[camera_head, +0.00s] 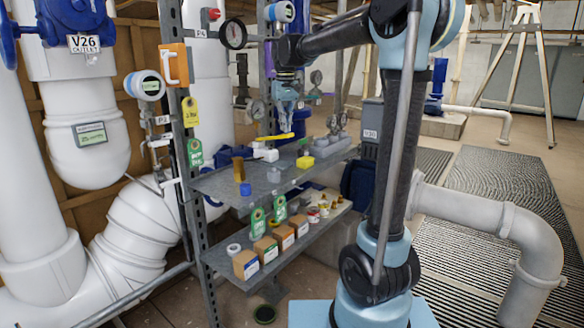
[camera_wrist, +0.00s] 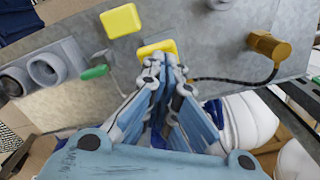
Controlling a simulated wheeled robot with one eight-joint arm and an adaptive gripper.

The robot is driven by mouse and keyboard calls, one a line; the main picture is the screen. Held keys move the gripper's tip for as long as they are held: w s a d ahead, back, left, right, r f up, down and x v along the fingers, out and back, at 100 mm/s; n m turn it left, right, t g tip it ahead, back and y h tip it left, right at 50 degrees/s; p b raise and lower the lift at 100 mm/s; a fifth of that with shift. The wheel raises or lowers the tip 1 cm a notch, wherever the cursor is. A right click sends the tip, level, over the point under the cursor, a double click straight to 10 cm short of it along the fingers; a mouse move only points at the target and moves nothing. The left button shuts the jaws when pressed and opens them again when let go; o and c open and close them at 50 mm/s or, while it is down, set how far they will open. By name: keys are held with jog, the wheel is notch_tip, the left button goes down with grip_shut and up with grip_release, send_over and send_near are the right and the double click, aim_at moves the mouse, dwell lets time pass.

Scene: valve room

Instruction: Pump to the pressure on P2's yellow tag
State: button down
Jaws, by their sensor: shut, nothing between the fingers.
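A yellow tag (camera_head: 190,112) hangs on the grey rack post; its writing is too small to read, and I cannot tell whether it is P2's. A round dial gauge (camera_head: 233,34) stands beside a P4 label. A round white gauge (camera_head: 148,85) is left of the post. My gripper (camera_head: 284,112) points down over the rack's upper shelf, above a long yellow handle (camera_head: 275,137). In the wrist view my gripper (camera_wrist: 165,70) is shut and empty, its tips beside a yellow piece (camera_wrist: 157,47).
The upper shelf (camera_head: 215,183) holds a brass fitting (camera_wrist: 272,45), a yellow block (camera_wrist: 121,20) and grey cylinders (camera_wrist: 47,70). The lower shelf holds small boxes (camera_head: 246,264) and green tags (camera_head: 258,222). White pipes (camera_head: 85,150) stand left; a grey pipe (camera_head: 490,220) runs right.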

aim_at(285, 136)
jog(key=shift+r, duration=0.4)
jog(key=shift+f, duration=0.15)
dwell(1.7)
jog(key=shift+f, duration=2.4)
jog(key=shift+r, duration=2.55)
jog(key=shift+f, duration=0.1)
